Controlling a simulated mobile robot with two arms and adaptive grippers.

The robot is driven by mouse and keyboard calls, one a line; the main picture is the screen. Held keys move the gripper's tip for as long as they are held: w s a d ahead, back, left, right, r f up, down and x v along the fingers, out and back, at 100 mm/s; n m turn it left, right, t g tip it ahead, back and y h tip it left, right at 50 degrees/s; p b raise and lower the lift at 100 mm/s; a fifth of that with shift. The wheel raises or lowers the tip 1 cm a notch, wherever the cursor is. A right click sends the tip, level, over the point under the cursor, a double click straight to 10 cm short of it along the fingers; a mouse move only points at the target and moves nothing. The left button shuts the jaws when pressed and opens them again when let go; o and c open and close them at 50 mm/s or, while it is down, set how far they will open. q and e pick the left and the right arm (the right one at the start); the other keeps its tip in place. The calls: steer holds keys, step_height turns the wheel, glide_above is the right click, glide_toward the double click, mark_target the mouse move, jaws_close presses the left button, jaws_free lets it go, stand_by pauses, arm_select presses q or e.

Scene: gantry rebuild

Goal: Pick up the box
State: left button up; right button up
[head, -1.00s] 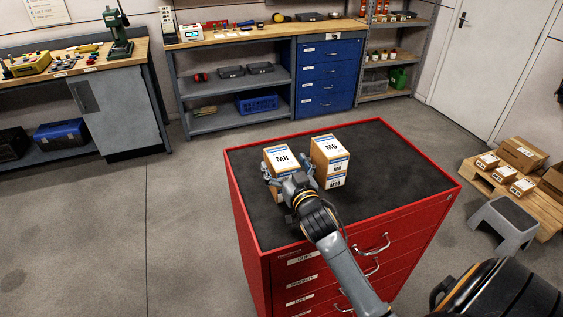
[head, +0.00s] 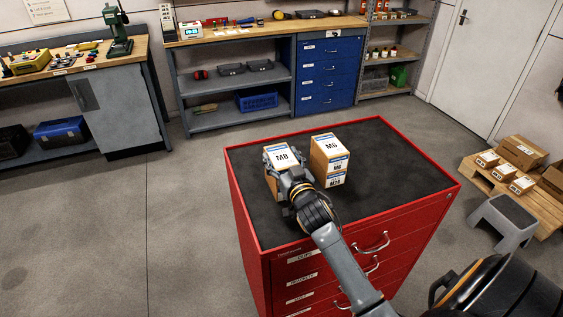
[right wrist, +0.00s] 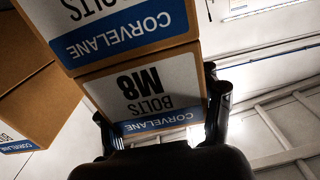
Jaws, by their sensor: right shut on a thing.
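The cardboard box labelled M8 (head: 282,155) stands at the left of the red cabinet's dark top. My right gripper (head: 290,175) is at its near side and shut on it. In the right wrist view the M8 box (right wrist: 145,90) sits between the two dark fingers, its label upside down. The gripper and wrist hide much of the box's near face in the head view. I cannot tell whether it has left the surface. My left gripper is out of view.
Boxes labelled M6 (head: 331,146) and M10 (head: 331,182) are stacked close to the right. The red cabinet's top (head: 400,170) is clear at the right. A grey step stool (head: 502,222) and a pallet of boxes (head: 480,178) stand right of the cabinet.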

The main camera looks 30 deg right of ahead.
steer(key=shift+r, duration=0.1)
steer(key=shift+r, duration=0.2)
step_height(320, 180, up, 2)
steer(key=shift+r+b, duration=0.1)
steer(key=shift+b, duration=0.4)
steer(key=s+r, duration=0.2)
steer(key=s+d+r, duration=0.1)
steer(key=s+r, duration=0.1)
steer(key=r, duration=0.1)
steer(key=shift+s+d+r+b, duration=0.1)
steer(key=shift+r+b, duration=0.15)
steer(key=shift+b, duration=0.05)
steer(key=s+d+r+b, duration=0.2)
steer(key=s+r, duration=0.3)
steer(key=s, duration=0.4)
steer(key=s+a+f+n+y, duration=0.1)
steer(key=a+f+y, duration=0.1)
steer(key=a+f, duration=0.65)
steer(key=s+a+f+n+y, duration=0.15)
steer(key=a+f, duration=0.25)
steer(key=a, duration=0.9)
steer(key=s+f, duration=0.2)
steer(key=s, duration=0.5)
steer(key=shift+s+a+f+t+y, duration=0.15)
steer(key=shift+s+f+t+y, duration=0.15)
steer(key=shift+y, duration=0.15)
